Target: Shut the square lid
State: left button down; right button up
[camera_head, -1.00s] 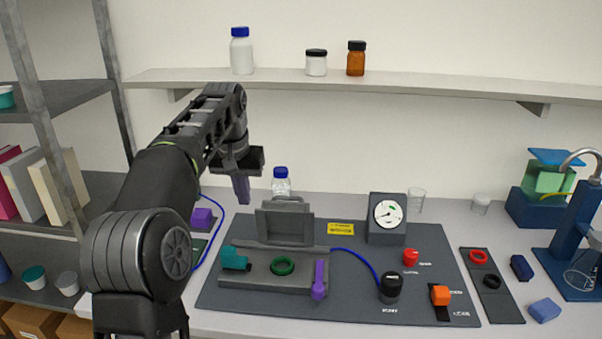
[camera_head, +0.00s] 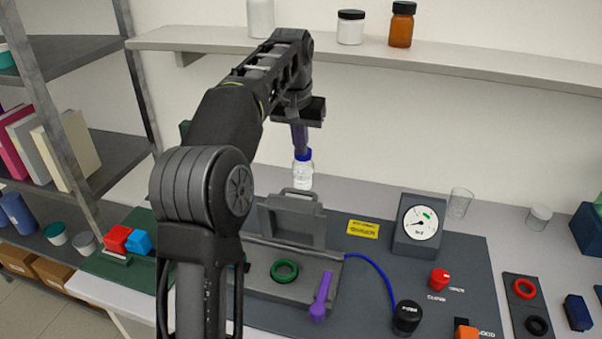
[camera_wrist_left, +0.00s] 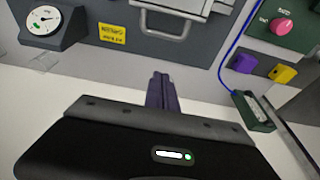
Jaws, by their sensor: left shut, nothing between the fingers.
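The square lid (camera_head: 291,221) is a grey panel with a handle. It stands open, tilted up at the back of the grey cell base (camera_head: 255,286). A green ring (camera_head: 285,271) lies in the base below it. The lid also shows at the top of the left wrist view (camera_wrist_left: 180,8), with its handle. My left gripper (camera_head: 300,140) has purple fingers, shut and empty, pointing down above and behind the lid, apart from it. The fingers also show in the left wrist view (camera_wrist_left: 159,90). My left arm hides the left part of the base. My right gripper is out of view.
A blue-capped bottle (camera_head: 302,176) stands behind the lid, just below the fingers in the picture. A purple latch (camera_head: 320,298) sits at the base's right front. A gauge (camera_head: 418,222) and a black knob (camera_head: 407,316) stand to the right. A shelf (camera_head: 400,58) runs above.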

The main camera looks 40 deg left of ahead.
pick_arm(q)
notch_tip(320, 180, down, 9)
jog(key=s+b, duration=0.1)
jog(key=shift+s+d+f, duration=0.2)
jog(key=shift+d, duration=0.1)
dwell(0.4)
